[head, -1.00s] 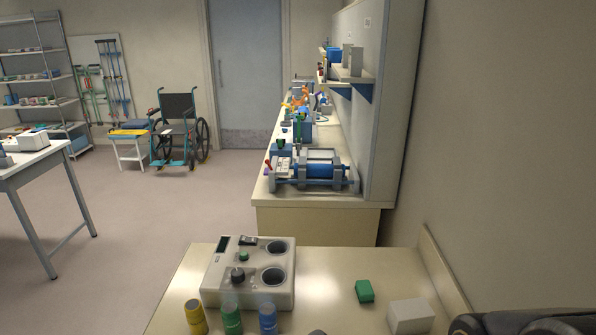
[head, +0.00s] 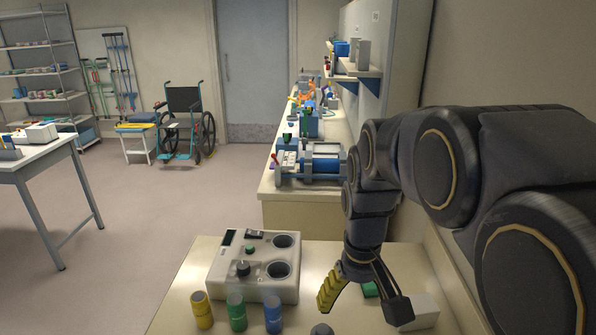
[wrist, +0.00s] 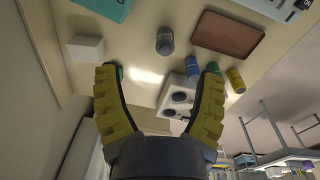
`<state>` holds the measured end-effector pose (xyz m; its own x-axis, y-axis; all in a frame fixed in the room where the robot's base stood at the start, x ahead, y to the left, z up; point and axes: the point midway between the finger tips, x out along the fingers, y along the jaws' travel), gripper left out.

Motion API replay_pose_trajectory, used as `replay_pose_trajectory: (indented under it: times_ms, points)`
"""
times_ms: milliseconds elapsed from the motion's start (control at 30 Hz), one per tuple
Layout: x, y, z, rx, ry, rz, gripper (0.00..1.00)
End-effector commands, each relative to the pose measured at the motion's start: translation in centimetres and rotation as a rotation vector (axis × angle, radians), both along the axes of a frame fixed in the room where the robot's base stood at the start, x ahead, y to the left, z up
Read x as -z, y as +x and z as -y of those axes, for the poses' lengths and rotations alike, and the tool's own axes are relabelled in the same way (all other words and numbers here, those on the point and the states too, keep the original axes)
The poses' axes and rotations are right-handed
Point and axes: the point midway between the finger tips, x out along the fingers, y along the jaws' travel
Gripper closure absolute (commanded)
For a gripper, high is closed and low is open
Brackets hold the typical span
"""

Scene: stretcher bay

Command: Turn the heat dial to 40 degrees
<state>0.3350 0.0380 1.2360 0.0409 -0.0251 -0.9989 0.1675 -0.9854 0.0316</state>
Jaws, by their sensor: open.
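The heat device is a cream box (head: 223,283) on the near table, with two round dark wells, a small dark display and a green button (head: 250,249). Its dial is a black round knob (head: 243,268) on the top face, left of the front well; I cannot read its setting. My gripper (head: 361,314) hangs right of the box, yellow-padded fingers spread and empty, clear of the knob. In the wrist view, the box (wrist: 188,82) shows beyond the fingers, near the right one; the knob is not clear there.
Yellow (head: 202,310), green (head: 237,312) and blue (head: 273,314) capped tubes stand in front of the box. A green block (head: 371,290) and a white block (head: 424,313) lie by my gripper. The wrist view also shows a brown tray (wrist: 228,34) and a grey jar (wrist: 165,40).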

Motion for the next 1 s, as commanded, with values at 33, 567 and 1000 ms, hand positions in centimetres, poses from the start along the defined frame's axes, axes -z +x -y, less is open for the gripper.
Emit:
replay_pose_trajectory:
  times_ms: [33, 567, 1000]
  points:
    - [0.6, 2.5, -1.0, -0.026, -0.001, 0.016, 0.31]
    - [10.2, 21.8, -15.3, -0.308, 0.054, 0.239, 0.31]
    - [16.5, 25.9, -23.4, -0.430, 0.121, 0.337, 0.31]
